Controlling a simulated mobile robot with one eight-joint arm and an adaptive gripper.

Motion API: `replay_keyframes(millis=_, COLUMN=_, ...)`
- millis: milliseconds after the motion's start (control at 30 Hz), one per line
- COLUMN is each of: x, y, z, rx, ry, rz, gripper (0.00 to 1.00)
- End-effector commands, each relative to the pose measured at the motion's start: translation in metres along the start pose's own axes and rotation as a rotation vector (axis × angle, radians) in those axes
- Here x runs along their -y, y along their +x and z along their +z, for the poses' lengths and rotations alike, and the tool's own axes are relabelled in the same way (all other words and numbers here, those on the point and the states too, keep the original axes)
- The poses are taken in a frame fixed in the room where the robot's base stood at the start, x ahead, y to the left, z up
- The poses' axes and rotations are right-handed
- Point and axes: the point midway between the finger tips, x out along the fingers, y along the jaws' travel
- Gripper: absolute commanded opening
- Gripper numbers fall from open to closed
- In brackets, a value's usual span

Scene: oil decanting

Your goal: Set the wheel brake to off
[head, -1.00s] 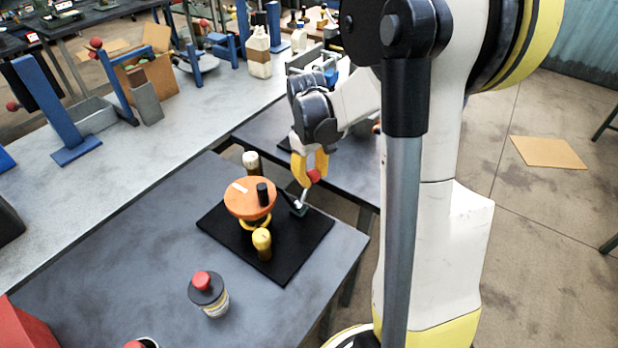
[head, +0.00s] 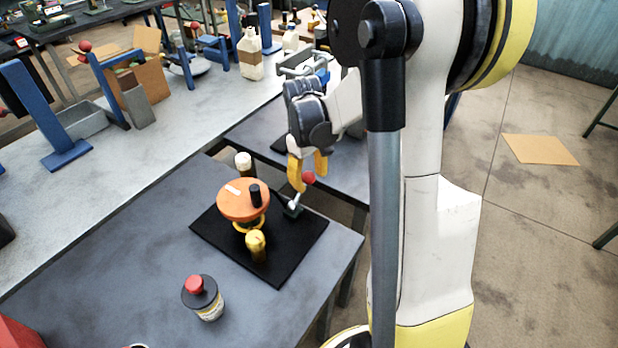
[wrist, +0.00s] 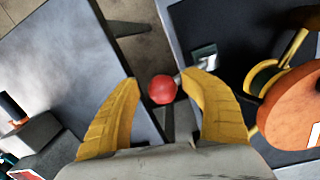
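The wheel brake is a short lever with a red ball knob (head: 308,178) on a metal stem. Its small green-grey base (head: 292,209) is on the black plate beside the orange handwheel (head: 243,199). The lever leans up and to the right in the head view. My gripper (head: 307,172) is open at the knob, its yellow fingers pointing down. In the wrist view the red knob (wrist: 162,89) shows between the yellow fingertips (wrist: 160,80), with a gap at the left finger and very close to the right one. Contact there is unclear.
The black plate (head: 285,262) also carries a yellow knob (head: 256,243) and a white-capped post (head: 244,163). A red-capped bottle (head: 205,297) stands on the near table (head: 120,260). The orange wheel's edge (wrist: 290,105) lies right of my fingers.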

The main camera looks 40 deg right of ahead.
Motion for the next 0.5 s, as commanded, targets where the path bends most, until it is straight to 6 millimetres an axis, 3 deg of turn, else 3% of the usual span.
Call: replay_keyframes(millis=500, x=0.0011, y=-0.0080, z=-0.0014, rx=-0.003, ry=-0.001, rz=-0.002, gripper=0.56)
